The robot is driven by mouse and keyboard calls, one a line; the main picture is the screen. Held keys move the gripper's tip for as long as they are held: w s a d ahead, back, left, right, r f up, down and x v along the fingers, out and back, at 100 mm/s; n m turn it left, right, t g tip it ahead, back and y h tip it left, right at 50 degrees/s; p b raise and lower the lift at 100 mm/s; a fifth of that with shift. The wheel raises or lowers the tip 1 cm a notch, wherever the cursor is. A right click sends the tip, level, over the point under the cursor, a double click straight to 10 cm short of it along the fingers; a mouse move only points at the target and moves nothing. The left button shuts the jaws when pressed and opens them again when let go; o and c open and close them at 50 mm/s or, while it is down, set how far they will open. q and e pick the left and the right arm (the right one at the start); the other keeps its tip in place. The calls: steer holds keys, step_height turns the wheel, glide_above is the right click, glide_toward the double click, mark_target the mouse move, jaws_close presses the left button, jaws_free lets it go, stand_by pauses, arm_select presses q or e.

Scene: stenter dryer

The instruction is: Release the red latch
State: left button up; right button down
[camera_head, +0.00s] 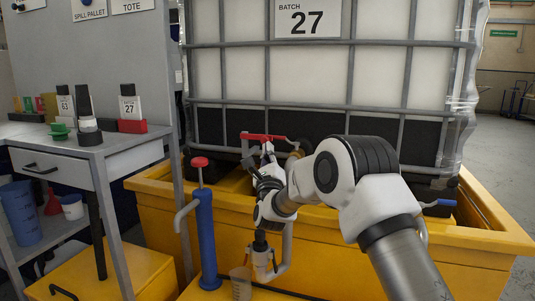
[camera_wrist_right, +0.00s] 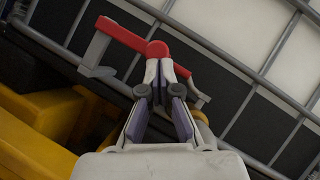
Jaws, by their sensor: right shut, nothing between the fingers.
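The red latch (camera_head: 262,136) is a red bar lying nearly level in front of the caged tote, at the middle of the head view. My right gripper (camera_head: 267,154) is partly covered by my own arm in the head view. In the right wrist view my right gripper (camera_wrist_right: 159,66) is shut and empty. Its tips are at or very near the latch's rounded end; I cannot tell whether they touch. My left gripper is not in view.
The caged tote (camera_head: 350,42) stands in a yellow spill pallet (camera_head: 330,230). A blue hand pump (camera_head: 206,230) with a red top and a clear beaker (camera_head: 240,282) are in front. A grey workbench (camera_head: 110,146) with small items is at left. Open floor lies at right.

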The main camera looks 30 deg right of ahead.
steer(key=shift+r+n, duration=0.25)
steer(key=shift+n, duration=0.05)
steer(key=w+a+r+n+g+y+p, duration=0.2)
steer(key=r+n+p, duration=0.3)
steer(key=n+p, duration=0.3)
steer(key=w+a+r+n+g+y+p, duration=0.2)
steer(key=n+p, duration=0.6)
steer(key=p, duration=0.8)
step_height(320, 180, up, 4)
steer(key=g+y, duration=0.2)
steer(key=y, duration=0.1)
steer(key=shift+w+r+p, duration=0.15)
steer(key=shift+w+p, duration=0.2)
steer(key=shift+s, duration=0.1)
